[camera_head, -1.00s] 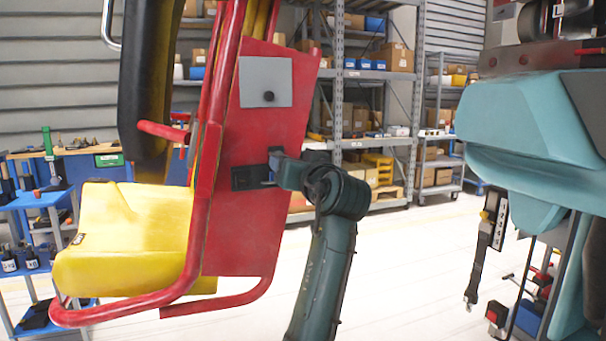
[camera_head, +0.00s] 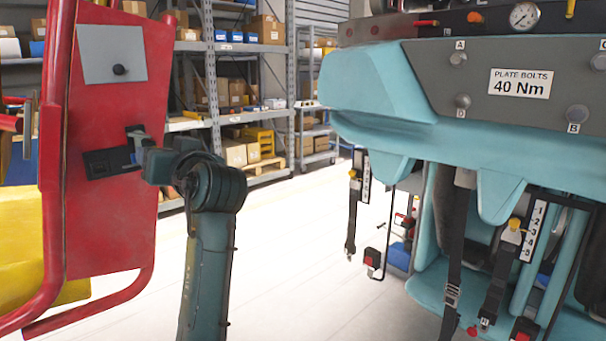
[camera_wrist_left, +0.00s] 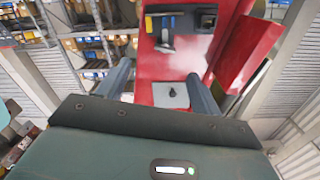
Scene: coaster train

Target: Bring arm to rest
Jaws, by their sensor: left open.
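My left gripper (camera_head: 152,165) is beside the red side panel (camera_head: 112,220) of the yellow-seated coaster car. In the left wrist view its two fingers (camera_wrist_left: 159,75) are apart with nothing between them, and the red panel lies beyond. A black latch plate with a small grey lever (camera_head: 134,146) is on the panel, close to the gripper; whether they touch is unclear. The latch also shows in the left wrist view (camera_wrist_left: 180,24), beyond the fingertips. A grey square plate with a dark knob (camera_head: 112,54) is above it. My right gripper is not in view.
A teal seat unit (camera_head: 440,110) with a "PLATE BOLTS 40 Nm" label (camera_head: 519,83), belts and buckles fills the right. Shelves with boxes (camera_head: 235,90) stand behind. Pale floor (camera_head: 300,260) is open between car and teal unit.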

